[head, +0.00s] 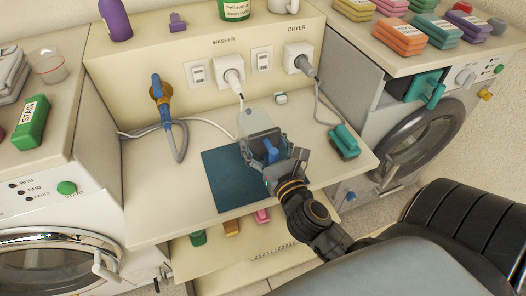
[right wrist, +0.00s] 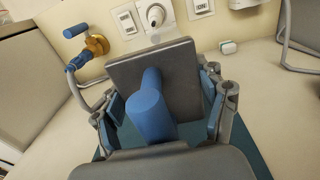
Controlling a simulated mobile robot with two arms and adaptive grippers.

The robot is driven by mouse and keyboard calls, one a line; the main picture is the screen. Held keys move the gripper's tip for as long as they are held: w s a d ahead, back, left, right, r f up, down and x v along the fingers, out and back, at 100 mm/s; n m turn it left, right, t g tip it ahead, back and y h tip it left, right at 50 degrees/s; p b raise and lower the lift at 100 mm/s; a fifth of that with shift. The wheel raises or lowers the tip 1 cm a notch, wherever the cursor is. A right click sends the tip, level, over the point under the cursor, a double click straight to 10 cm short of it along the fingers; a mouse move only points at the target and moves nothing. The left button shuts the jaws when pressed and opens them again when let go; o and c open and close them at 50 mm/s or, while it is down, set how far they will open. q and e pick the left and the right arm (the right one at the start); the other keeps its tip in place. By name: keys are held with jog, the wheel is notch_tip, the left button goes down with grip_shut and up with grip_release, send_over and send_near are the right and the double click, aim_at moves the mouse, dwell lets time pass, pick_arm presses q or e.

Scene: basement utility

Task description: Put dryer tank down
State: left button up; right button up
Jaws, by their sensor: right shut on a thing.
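The dryer tank (head: 256,119) has a clear body, a dark grey front plate and a blue handle. In the head view it is at the back right of the dark teal mat (head: 220,178) on the counter. My right gripper (head: 272,155) is shut on the tank by its front handle. In the right wrist view the grey plate (right wrist: 180,72) and blue handle (right wrist: 150,112) sit between my fingers. Whether the tank touches the mat or hangs just above it, I cannot tell. My left gripper is not in view.
A blue-handled tap (head: 156,90) with a grey hose and plugged-in cords (head: 230,72) line the back panel. A teal brush (head: 344,141) lies at the counter's right. Washer (head: 50,225) and dryer (head: 425,140) flank the counter. Its front left is clear.

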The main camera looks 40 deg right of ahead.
aim_at(267, 158)
jog(key=shift+w+d+f, duration=0.15)
jog(key=shift+w+f, duration=0.05)
jog(key=shift+f, duration=0.05)
jog(key=f, duration=0.1)
jog(key=f+b, duration=0.1)
jog(key=f, duration=0.1)
jog(key=shift+w+d+f, duration=0.2)
jog(key=shift+w+f, duration=0.05)
jog(key=shift+f, duration=0.15)
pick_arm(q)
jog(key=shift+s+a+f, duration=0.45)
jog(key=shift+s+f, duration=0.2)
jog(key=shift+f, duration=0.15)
pick_arm(e)
jog(key=shift+f+b, duration=0.15)
jog(key=shift+b, duration=0.2)
jog(key=o, duration=1.4)
jog(key=shift+c, duration=0.2)
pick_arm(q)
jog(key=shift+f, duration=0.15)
